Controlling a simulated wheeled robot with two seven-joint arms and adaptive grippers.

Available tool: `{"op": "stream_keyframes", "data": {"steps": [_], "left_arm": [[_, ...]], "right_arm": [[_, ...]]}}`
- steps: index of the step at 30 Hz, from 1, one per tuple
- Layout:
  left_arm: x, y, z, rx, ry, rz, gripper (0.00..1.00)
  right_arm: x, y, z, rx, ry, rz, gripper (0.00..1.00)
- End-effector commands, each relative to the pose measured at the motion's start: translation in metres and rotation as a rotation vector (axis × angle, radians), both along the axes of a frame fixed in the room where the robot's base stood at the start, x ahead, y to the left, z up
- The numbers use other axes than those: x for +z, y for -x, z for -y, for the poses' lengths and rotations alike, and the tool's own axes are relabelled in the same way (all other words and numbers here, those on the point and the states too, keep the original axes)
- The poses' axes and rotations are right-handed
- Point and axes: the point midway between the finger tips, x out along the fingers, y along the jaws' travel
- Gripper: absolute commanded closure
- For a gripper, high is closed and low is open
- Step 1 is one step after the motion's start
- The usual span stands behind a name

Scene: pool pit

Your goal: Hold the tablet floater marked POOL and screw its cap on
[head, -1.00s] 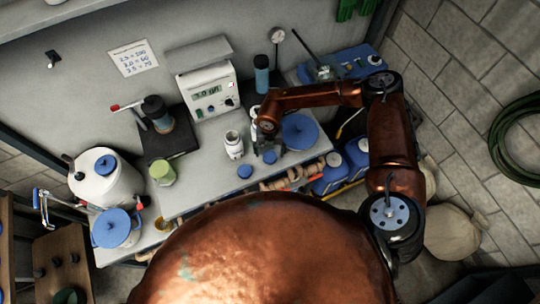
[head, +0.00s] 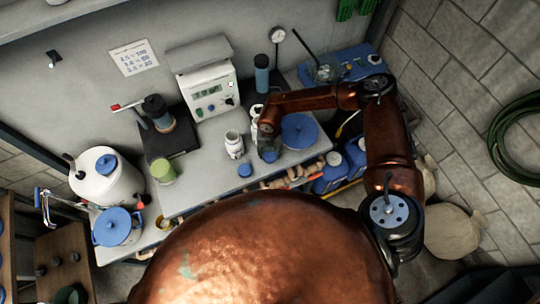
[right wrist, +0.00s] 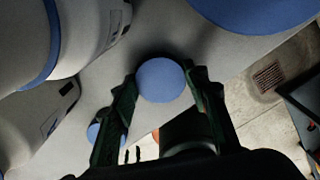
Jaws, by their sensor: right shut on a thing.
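My right gripper (head: 268,150) is over the workbench. In the right wrist view its fingers (right wrist: 160,84) are shut on a round blue cap (right wrist: 160,80), which also shows at the gripper in the head view (head: 270,156). A second blue cap (head: 245,170) lies on the bench to the left, partly behind a finger in the right wrist view (right wrist: 93,132). A white open-necked floater (head: 233,145) stands upright left of the gripper. Another white floater (head: 257,111) stands behind, partly hidden by my arm. I cannot read POOL on either. My left gripper is out of view.
A large blue disc (head: 299,131) lies right of the gripper. A white meter (head: 208,92) stands behind, with a dark stand (head: 165,140) and green-lidded jar (head: 163,172) to the left. Blue jugs (head: 332,175) stand below the bench's right end.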

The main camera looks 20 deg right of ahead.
Motion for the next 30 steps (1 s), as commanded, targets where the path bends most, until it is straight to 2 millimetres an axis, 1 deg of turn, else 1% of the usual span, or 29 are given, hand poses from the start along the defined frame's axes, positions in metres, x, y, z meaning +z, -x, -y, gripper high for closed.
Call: {"op": "stream_keyframes", "data": {"steps": [11, 14, 17, 18, 26, 30], "left_arm": [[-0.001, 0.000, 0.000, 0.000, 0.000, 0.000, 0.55], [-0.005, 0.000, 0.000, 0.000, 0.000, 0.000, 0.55], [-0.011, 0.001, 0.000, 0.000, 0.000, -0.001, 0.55], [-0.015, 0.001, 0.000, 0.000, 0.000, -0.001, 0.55], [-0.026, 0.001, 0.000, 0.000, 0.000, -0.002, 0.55], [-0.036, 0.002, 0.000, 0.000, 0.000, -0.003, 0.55]], "right_arm": [[0.002, 0.000, 0.000, 0.000, 0.000, 0.000, 0.71], [0.008, -0.001, 0.000, -0.001, -0.001, 0.001, 0.71], [0.021, -0.001, 0.000, 0.000, -0.001, 0.003, 0.71], [0.029, -0.001, 0.000, 0.000, -0.002, 0.004, 0.71], [0.088, 0.046, -0.018, 0.006, -0.003, 0.003, 0.71], [0.103, 0.079, -0.030, 0.007, -0.003, 0.000, 0.71]]}}
